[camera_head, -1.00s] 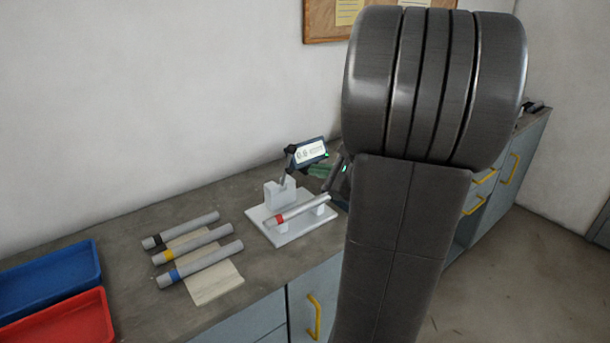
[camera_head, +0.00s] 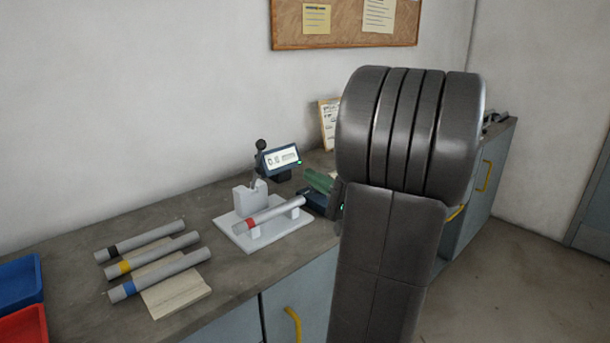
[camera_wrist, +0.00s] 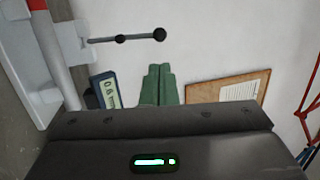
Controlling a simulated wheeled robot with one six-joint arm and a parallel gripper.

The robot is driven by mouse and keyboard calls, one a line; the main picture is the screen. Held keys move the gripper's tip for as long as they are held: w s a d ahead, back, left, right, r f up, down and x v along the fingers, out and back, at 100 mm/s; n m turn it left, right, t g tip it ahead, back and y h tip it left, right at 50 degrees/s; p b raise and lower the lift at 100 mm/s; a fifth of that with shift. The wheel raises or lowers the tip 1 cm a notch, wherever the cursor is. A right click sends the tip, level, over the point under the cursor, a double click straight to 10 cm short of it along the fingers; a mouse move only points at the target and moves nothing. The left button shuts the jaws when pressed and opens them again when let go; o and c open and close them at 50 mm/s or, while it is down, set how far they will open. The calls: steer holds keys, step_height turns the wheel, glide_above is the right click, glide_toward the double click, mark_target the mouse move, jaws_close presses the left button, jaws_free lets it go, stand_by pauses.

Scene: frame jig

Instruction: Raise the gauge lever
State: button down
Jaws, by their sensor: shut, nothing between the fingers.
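The gauge stands on a white fixture (camera_head: 236,222) with a pale block (camera_head: 247,198). Its lever (camera_head: 260,158), a thin rod with a black ball at the top and a dark collar, stands nearly upright from the block. In the wrist view the lever (camera_wrist: 140,37) lies across the top left, its ball to the right. The gauge display (camera_head: 279,160) stands behind; its small digits also show in the wrist view (camera_wrist: 105,95). My gripper (camera_head: 310,174), with green fingers, is right of the lever and apart from it. In the wrist view its fingers (camera_wrist: 160,68) are together and empty.
A grey tube with a red band (camera_head: 270,212) rests on the fixture. Several banded tubes (camera_head: 160,272) lie on the bench at left, beside blue (camera_head: 20,283) and red trays (camera_head: 24,326). A clipboard (camera_head: 329,124) leans on the wall. My arm hides the bench's right part.

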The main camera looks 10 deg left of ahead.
steer(key=p+x, duration=0.2)
steer(key=x, duration=1)
steer(key=shift+w+a, duration=0.1)
steer(key=shift+a, duration=0.05)
steer(key=shift+w+a+r+h+p, duration=0.55)
steer(key=shift+a+r+h, duration=0.15)
steer(key=shift+r+h, duration=0.1)
steer(key=shift+g, duration=0.3)
steer(key=b, duration=0.4)
glide_toward(265, 147)
steer(key=r+v, duration=0.1)
steer(key=v, duration=0.4)
steer(key=shift+w+d+f, duration=0.1)
steer(key=shift+d+f, duration=0.1)
steer(key=shift+f, duration=0.25)
